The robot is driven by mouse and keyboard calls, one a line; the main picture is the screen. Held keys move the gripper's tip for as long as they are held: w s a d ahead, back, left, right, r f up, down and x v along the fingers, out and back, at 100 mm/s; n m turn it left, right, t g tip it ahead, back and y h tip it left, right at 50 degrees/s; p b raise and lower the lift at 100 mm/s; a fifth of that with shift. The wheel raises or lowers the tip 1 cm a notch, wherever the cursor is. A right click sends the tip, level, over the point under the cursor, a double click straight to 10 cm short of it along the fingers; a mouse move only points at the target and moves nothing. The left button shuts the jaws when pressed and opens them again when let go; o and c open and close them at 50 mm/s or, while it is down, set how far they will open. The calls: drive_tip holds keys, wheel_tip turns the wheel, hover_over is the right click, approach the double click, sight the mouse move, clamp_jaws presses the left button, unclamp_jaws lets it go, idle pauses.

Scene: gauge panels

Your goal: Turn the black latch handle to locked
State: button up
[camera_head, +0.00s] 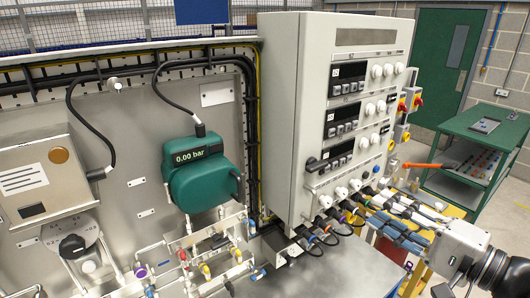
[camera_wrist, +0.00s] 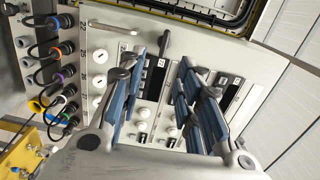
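The black latch handle (camera_head: 318,163) sits low on the left side of the grey cabinet's (camera_head: 280,110) front door. Its lever lies roughly level across the door. In the wrist view I take the dark bar (camera_wrist: 164,43) near the panel's top edge to be this handle; that view is turned on its side. My gripper (camera_head: 376,215) has blue-padded fingers and is in front of the cabinet's lower part, to the right of and below the handle. In the wrist view the fingers (camera_wrist: 174,58) are apart with nothing between them, and the handle is beyond their tips. Any lock marking is too small to read.
White knobs (camera_head: 341,193) and display modules (camera_head: 346,78) cover the door. Cables (camera_head: 325,235) hang beneath. A green gauge (camera_head: 201,170) reading 0.00 bar and a black dial knob (camera_head: 72,246) are left. A green trolley (camera_head: 475,150) stands right.

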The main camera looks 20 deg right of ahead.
drive_tip(key=d, duration=0.1)
drive_tip(key=p, duration=0.2)
approach(321, 168)
drive_tip(key=shift+t, duration=0.3)
drive_tip(key=x, duration=0.8)
drive_tip(key=shift+w+a+f, duration=0.2)
drive_tip(key=shift+f, duration=0.05)
drive_tip(key=shift+c, duration=0.4)
clamp_jaws()
